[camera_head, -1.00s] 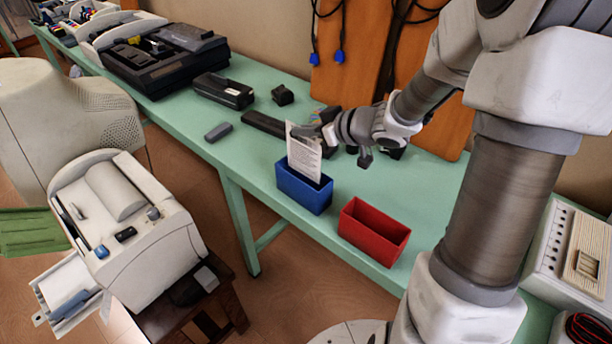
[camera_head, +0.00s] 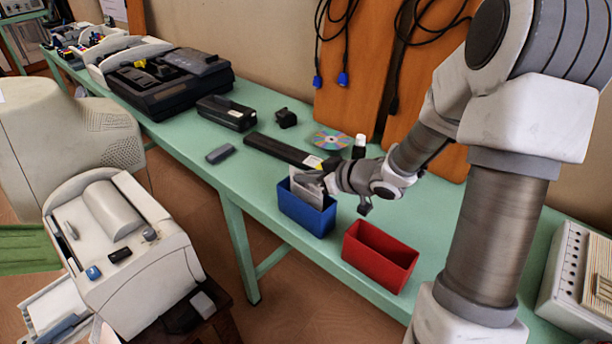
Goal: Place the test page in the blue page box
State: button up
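The test page (camera_head: 305,191) is a pale sheet whose upper part shows above the rim of the blue page box (camera_head: 304,217). Its lower part is hidden inside the box. The blue box stands near the front edge of the green table. My gripper (camera_head: 311,178) is at the top of the page, over the box opening, reaching in from the right. Its fingers overlap the page and look small and dark, so I cannot tell whether they still grip it.
A red box (camera_head: 380,256) stands open and empty to the right of the blue one. A long black bar (camera_head: 281,150), a disc (camera_head: 331,140) and a grey device (camera_head: 220,154) lie behind and to the left. A white machine (camera_head: 120,245) stands in front at the left.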

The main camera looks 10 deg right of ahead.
jog(key=o, duration=0.3)
jog(key=shift+r, duration=0.1)
jog(key=shift+d+r, duration=0.1)
jog(key=shift+r, duration=0.15)
jog(key=p+v, duration=0.4)
jog(key=v, duration=0.7)
jog(key=shift+s+d, duration=0.15)
jog(key=shift+s, duration=0.25)
